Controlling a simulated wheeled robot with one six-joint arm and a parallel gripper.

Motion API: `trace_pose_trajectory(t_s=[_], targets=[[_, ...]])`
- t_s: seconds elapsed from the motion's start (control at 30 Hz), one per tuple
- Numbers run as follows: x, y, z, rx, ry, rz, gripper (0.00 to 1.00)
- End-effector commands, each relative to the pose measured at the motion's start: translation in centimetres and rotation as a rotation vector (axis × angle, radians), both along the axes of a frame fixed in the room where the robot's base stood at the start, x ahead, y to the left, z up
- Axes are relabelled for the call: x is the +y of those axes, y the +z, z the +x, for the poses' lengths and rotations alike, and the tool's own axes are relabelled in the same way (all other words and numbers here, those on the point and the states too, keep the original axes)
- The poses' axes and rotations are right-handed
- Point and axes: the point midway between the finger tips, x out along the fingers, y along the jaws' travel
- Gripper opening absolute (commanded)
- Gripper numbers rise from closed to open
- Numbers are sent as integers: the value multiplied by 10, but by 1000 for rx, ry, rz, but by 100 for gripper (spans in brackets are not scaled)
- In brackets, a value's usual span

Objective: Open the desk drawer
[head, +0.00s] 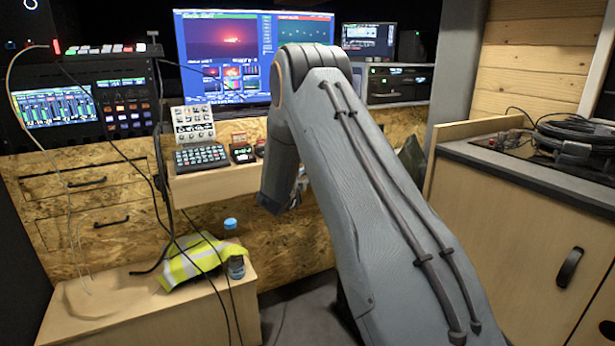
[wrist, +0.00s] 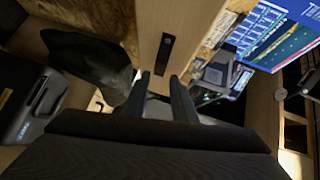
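In the wrist view a light wooden drawer front (wrist: 185,20) runs down from the top edge, with a small dark handle (wrist: 165,52) on it. My gripper (wrist: 162,82) has its two dark fingers spread apart and pointing toward this front. The handle lies just beyond the fingertips, roughly in line with the gap, and nothing shows between them. Whether the fingers touch the front I cannot tell. In the head view my arm covers the middle of the desk and most of the gripper. The desk's light wooden front (head: 212,186) shows left of it.
A keyboard (head: 200,156) stands on the desk below a large monitor (head: 235,60). Two chipboard drawers with black handles (head: 110,222) are at the left. A bench (head: 110,318) holds a yellow vest (head: 195,262) and a bottle (head: 236,265). A wooden cabinet (head: 520,250) stands right.

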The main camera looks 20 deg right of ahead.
Motion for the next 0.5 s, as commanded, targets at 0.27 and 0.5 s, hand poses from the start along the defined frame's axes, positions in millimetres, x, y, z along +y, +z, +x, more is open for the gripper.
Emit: trace_pose_trajectory(t_s=[0.27,0.5], targets=[[-27,-6,28,2,1,-1,25],[-33,-7,35,3,2,-1,25]])
